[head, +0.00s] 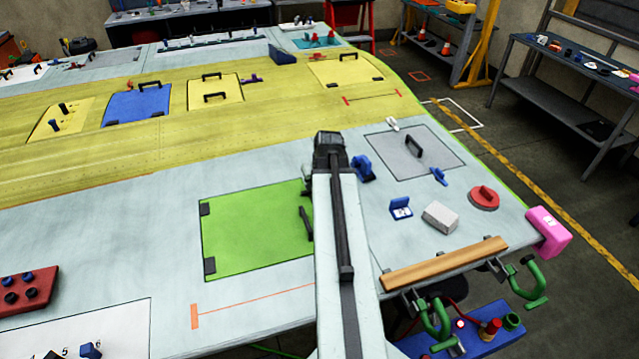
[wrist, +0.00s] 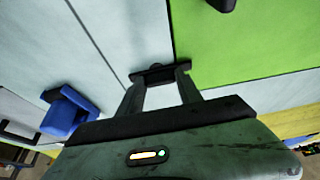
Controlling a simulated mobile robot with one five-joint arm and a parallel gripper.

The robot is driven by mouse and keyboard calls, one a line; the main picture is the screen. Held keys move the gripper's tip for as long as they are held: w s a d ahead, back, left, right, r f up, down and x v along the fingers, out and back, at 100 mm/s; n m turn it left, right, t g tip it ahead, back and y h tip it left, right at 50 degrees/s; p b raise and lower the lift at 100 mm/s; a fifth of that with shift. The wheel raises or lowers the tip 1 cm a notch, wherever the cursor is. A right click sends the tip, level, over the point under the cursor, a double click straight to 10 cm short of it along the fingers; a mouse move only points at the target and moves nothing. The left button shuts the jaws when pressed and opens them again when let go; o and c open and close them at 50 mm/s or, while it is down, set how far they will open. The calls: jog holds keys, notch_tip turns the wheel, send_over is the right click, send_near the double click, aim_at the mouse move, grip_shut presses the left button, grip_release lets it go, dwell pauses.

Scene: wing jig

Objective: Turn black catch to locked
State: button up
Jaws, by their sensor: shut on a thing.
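The black catch (wrist: 155,70) lies at the edge of the green panel in the wrist view. It lies crosswise in that picture, with one end near or over the seam between the pale wing skin and the green panel (wrist: 240,45). My gripper (wrist: 158,84) has its two fingers on the catch, shut on it. The fingers hide part of the catch, so its exact turn is hard to tell. In the head view the green panel (head: 255,235) lies flat, and my arm covers most of the catch's spot.
A blue catch (head: 363,168) stands just right of my arm, by the grey panel (head: 390,155); it also shows in the wrist view (wrist: 68,112). A black handle (head: 306,224) rises from the green panel. A white block (head: 440,215) and a wooden bar (head: 445,264) lie to the right.

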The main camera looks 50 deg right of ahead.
jog(key=shift+w+d+r, duration=0.1)
dwell(0.4)
jog(key=o, duration=1.4)
jog(key=shift+r+p, duration=0.35)
jog(key=shift+p, duration=0.05)
jog(key=p+v, duration=0.6)
jog(key=v, duration=0.1)
jog(key=shift+s, duration=0.2)
